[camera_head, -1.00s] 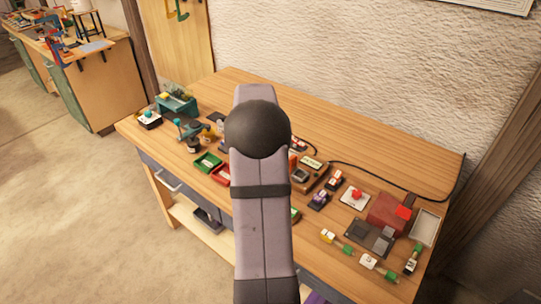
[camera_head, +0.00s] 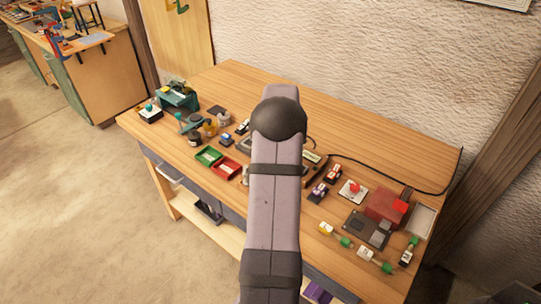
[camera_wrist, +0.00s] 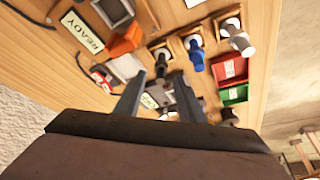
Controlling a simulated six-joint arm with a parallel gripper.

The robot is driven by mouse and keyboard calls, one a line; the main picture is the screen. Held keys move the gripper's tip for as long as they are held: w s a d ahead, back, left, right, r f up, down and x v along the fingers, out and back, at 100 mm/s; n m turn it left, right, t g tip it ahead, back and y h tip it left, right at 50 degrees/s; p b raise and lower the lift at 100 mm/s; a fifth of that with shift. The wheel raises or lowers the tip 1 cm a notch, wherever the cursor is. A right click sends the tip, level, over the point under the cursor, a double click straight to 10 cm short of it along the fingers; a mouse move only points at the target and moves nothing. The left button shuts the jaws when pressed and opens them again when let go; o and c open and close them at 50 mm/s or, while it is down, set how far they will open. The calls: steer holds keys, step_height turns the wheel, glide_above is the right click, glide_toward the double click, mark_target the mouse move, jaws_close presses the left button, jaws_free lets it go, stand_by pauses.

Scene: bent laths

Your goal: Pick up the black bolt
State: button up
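In the wrist view a dark, upright bolt-like piece (camera_wrist: 161,62), probably the black bolt, stands with a pale disc at its end. My gripper (camera_wrist: 158,77) is open, with its two grey fingers apart. The dark piece appears just beyond the fingertips and roughly in line with the gap; I cannot tell the exact distance. Nothing is clearly held. A blue piece (camera_wrist: 195,56) and a grey one (camera_wrist: 237,38) stand beside it on similar discs. In the head view my arm hides my gripper, and I cannot make out the bolt there.
A red tray (camera_wrist: 231,68) and a green tray (camera_wrist: 234,94) lie to the right in the wrist view. An orange block (camera_wrist: 126,42) and a READY sign (camera_wrist: 82,32) are at left. In the head view the table's back (camera_head: 230,80) is clear.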

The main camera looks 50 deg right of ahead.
steer(key=shift+p+x, duration=1.2)
steer(key=shift+x, duration=1.25)
steer(key=shift+s+a, duration=0.15)
steer(key=shift+a, duration=0.05)
jaws_close()
